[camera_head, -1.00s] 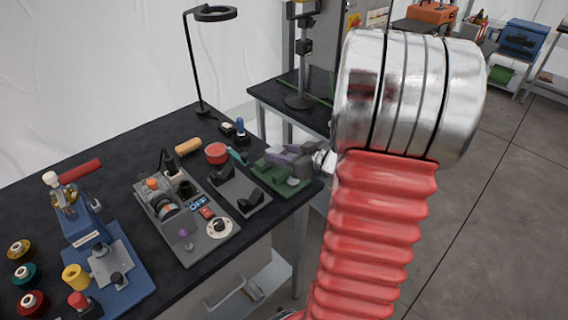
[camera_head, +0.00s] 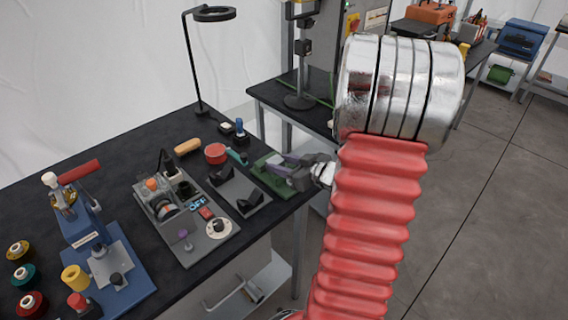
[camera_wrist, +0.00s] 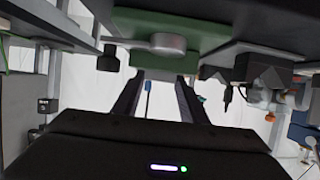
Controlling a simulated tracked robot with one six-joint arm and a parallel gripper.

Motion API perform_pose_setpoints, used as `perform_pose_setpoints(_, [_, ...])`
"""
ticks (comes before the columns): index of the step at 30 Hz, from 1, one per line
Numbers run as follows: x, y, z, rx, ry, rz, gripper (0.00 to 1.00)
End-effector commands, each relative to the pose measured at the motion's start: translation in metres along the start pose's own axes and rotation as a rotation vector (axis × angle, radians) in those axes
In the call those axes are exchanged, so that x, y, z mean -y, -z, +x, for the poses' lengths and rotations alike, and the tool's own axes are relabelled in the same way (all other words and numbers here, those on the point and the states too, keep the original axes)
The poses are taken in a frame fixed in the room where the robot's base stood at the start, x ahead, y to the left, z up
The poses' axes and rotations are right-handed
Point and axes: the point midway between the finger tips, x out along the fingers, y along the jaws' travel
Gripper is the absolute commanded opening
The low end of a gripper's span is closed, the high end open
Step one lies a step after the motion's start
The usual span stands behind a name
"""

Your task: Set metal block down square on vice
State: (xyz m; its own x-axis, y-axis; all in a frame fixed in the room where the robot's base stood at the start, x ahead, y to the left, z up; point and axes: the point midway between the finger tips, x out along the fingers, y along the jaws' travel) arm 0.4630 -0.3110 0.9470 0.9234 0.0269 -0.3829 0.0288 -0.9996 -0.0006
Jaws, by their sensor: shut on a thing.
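The green vice (camera_head: 273,182) sits at the right edge of the black workbench in the head view. In the wrist view green parts of the vice (camera_wrist: 180,24) with a round silver piece show at the top. My gripper (camera_head: 284,166) is at the vice, reaching in from the right, and covers part of it. In the wrist view its two dark fingers (camera_wrist: 160,80) stand apart, pointing towards the green part. The gripper is shut on the metal block, but I cannot clearly make out the block; its seating on the vice cannot be told.
Left of the vice are a grey tray with two black cradles (camera_head: 236,193), a grey parts board (camera_head: 205,240) and a red round tin (camera_head: 215,153). A blue press (camera_head: 105,265) and spools stand further left. A lamp (camera_head: 197,70) rises at the back.

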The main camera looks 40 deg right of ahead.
Motion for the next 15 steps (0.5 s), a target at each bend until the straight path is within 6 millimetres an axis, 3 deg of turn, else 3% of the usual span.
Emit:
perform_pose_setpoints(3, [0.0, -0.0017, 0.001, -0.001, 0.0, 0.0, 0.1])
perform_pose_setpoints(4, [0.0001, -0.002, 0.001, 0.0, 0.0, 0.0, 0.4])
perform_pose_setpoints(11, [0.0003, -0.0018, 0.001, 0.0, 0.001, 0.0, 0.56])
perform_pose_setpoints(15, [0.0003, -0.0018, 0.001, 0.0, 0.001, 0.0, 0.57])
